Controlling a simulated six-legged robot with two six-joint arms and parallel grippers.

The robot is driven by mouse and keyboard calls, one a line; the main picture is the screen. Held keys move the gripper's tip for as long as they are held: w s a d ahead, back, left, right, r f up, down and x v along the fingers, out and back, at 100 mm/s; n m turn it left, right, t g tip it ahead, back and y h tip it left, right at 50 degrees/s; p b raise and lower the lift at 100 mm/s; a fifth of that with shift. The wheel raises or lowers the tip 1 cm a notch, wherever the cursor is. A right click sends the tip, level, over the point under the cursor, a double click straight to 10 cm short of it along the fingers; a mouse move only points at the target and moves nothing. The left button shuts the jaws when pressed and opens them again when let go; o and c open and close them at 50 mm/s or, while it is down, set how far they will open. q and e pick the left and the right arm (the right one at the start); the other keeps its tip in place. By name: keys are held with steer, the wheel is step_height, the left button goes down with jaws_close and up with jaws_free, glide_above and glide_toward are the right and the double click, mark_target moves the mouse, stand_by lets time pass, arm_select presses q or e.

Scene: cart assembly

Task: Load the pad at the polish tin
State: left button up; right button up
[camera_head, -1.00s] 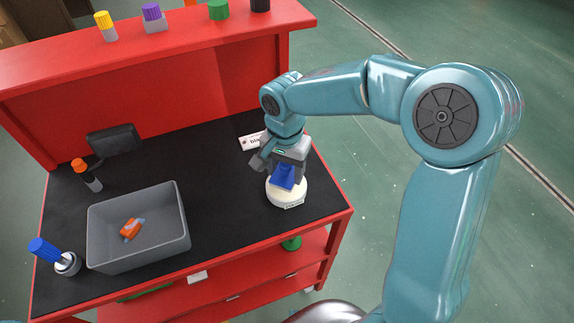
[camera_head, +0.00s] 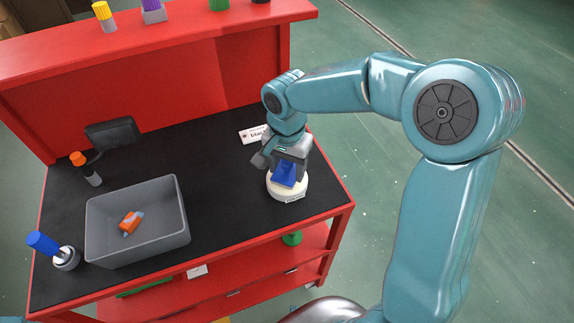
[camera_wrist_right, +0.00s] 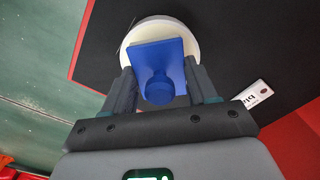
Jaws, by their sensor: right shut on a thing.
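The polish tin (camera_head: 289,190) is a round white tin with a small label, standing on the black cart top near its right front edge. It also shows in the right wrist view (camera_wrist_right: 143,32). My right gripper (camera_head: 284,162) is over the tin, shut on the blue pad (camera_head: 284,174). In the right wrist view the pad (camera_wrist_right: 160,60) sits between the two fingers (camera_wrist_right: 163,88) and overlaps the tin's top. I cannot tell for sure whether the pad touches the tin's contents. My left gripper is not in view.
A grey bin (camera_head: 136,252) with an orange item (camera_head: 131,222) stands left on the cart top. A white label card (camera_head: 254,135) lies behind the tin. The middle is clear.

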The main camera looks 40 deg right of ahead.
steer(key=shift+f+b, duration=0.5)
steer(key=shift+f, duration=0.1)
stand_by(1.2)
steer(key=shift+r, duration=0.1)
steer(key=shift+r+p, duration=2.7)
steer(key=shift+r, duration=0.85)
steer(key=shift+f, duration=0.1)
